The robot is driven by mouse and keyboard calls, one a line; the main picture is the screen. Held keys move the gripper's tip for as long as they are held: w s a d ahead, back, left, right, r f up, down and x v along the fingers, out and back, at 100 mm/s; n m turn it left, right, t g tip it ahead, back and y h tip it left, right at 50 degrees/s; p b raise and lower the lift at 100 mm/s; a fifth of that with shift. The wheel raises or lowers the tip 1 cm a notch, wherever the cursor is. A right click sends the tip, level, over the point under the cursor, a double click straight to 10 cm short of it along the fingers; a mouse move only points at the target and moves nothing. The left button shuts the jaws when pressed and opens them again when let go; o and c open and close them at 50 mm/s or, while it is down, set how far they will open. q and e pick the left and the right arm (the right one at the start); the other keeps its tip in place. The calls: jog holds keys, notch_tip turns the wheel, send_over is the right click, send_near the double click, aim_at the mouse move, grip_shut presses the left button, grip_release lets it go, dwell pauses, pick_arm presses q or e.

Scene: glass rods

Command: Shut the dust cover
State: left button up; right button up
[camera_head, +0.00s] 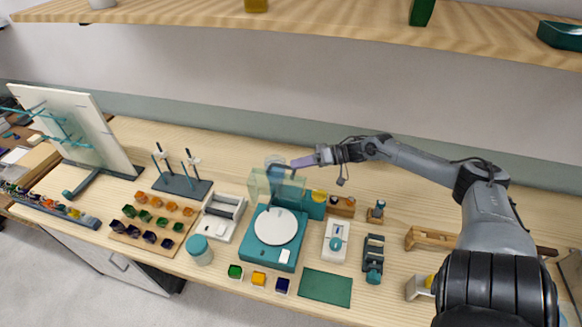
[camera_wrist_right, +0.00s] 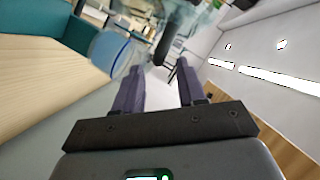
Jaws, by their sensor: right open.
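The dust cover (camera_head: 261,184) is a see-through greenish lid. It stands raised at the back edge of a teal device (camera_head: 257,253) with a round white plate on top. My right gripper (camera_head: 296,163) is at the upper right of the cover, close to its top edge in the head view. I cannot tell whether it touches the cover. In the right wrist view, the two purple fingers of the gripper (camera_wrist_right: 158,70) are apart, with nothing clearly held between them. My left gripper is not in view.
Right of the device are a white unit with a teal knob (camera_head: 336,241) and a dark green mat (camera_head: 326,287). A lidded jar (camera_head: 199,250) and a white tray (camera_head: 219,217) are at its left. Small colored cubes (camera_head: 258,279) sit in front. A shelf (camera_head: 330,20) runs above.

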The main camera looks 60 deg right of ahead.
jog(key=shift+b+x, duration=0.3)
jog(key=shift+x, duration=1.2)
grip_shut()
